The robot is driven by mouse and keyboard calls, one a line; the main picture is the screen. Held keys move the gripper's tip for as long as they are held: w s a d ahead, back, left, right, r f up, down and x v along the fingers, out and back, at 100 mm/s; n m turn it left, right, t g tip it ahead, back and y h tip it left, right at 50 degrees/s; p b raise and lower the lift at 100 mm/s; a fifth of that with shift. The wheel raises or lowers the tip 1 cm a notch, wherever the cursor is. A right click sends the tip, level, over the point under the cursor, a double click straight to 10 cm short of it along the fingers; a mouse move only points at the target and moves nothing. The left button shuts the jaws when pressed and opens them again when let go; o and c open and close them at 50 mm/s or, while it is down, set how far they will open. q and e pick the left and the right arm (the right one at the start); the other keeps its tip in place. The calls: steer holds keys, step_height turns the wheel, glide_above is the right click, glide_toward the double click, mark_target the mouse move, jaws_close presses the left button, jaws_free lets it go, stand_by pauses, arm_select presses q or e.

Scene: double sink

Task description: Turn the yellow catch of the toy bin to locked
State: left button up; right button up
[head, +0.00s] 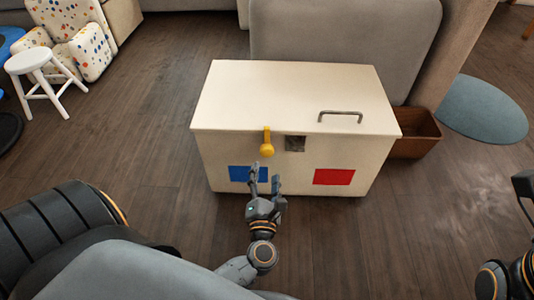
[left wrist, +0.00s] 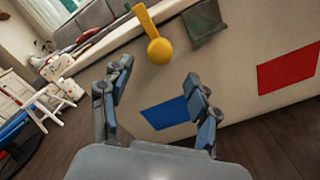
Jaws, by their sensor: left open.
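The toy bin (head: 225,150) is a cream box with its lid shut. Its yellow catch (head: 267,146) is on the front at the lid's edge, its round knob hanging down. In the left wrist view the catch (left wrist: 158,46) shows near the top, tilted in the picture. A blue square (head: 240,173) lies below it to the left, a red patch (head: 334,177) to the right. My left gripper (head: 264,172) is open and empty, below the catch and apart from it. It faces the bin front in the left wrist view (left wrist: 158,85). My right gripper is barely visible at the right edge.
A dark grey plate (head: 296,144) is right of the catch. A metal handle (head: 340,114) is on the lid. A brown box (head: 416,133) stands right of the bin, a grey sofa (head: 345,40) behind. A white stool (head: 35,70) is far left. Floor left of the bin is clear.

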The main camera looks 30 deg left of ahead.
mark_target(267, 154)
arm_select(q)
steer(key=b+x, duration=0.2)
steer(key=x, duration=0.7)
steer(key=shift+w, duration=0.25)
jaws_close()
